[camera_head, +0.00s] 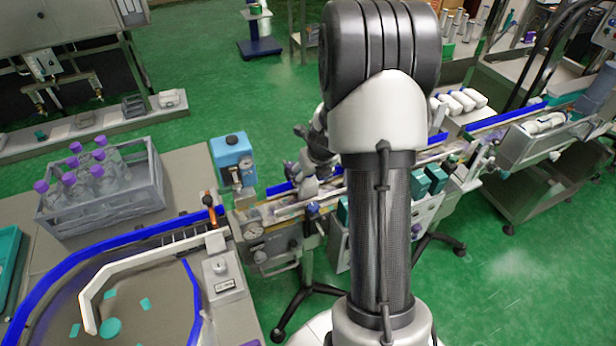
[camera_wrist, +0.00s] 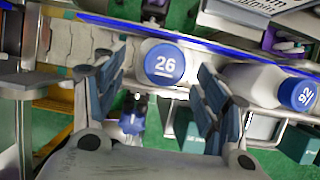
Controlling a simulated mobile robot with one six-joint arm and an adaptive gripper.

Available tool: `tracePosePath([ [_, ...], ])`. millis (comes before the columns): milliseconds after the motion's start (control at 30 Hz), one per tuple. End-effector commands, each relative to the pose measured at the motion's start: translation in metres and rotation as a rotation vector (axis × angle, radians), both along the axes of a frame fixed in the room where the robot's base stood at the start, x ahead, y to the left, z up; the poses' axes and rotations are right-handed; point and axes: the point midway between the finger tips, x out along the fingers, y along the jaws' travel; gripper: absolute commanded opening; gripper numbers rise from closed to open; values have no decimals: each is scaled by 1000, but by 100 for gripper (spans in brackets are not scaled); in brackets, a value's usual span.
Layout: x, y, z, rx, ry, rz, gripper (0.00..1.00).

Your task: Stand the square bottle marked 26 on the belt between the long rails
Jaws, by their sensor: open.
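In the wrist view, a white bottle with a blue cap marked 26 (camera_wrist: 163,64) has its cap facing the camera, so it looks upright. Most of its body is hidden under the cap. My gripper (camera_wrist: 158,78) is open, with one dark finger on each side of this bottle; I cannot tell if either touches it. The belt (camera_wrist: 70,42) runs across the view, with a long blue rail (camera_wrist: 215,47) along its far side.
A second white bottle (camera_wrist: 250,84) lies on its side just right of my gripper; its blue cap reads 92, or 26 turned over. A blue device (camera_head: 232,155) stands left of my gripper. A grey crate of purple-capped bottles (camera_head: 105,195) is further left.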

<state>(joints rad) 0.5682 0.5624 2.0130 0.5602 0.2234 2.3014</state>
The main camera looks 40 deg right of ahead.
Motion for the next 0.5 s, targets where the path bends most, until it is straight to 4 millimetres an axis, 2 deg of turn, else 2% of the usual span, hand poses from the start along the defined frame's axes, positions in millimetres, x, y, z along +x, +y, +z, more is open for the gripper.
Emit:
tracePosePath([
  [33,-5,1,17,-1,-2,-1,66],
  [200,-17,4,46,-2,-1,1,66],
  [400,-24,7,62,-1,0,4,66],
  [500,-24,16,73,-21,0,74,66],
])
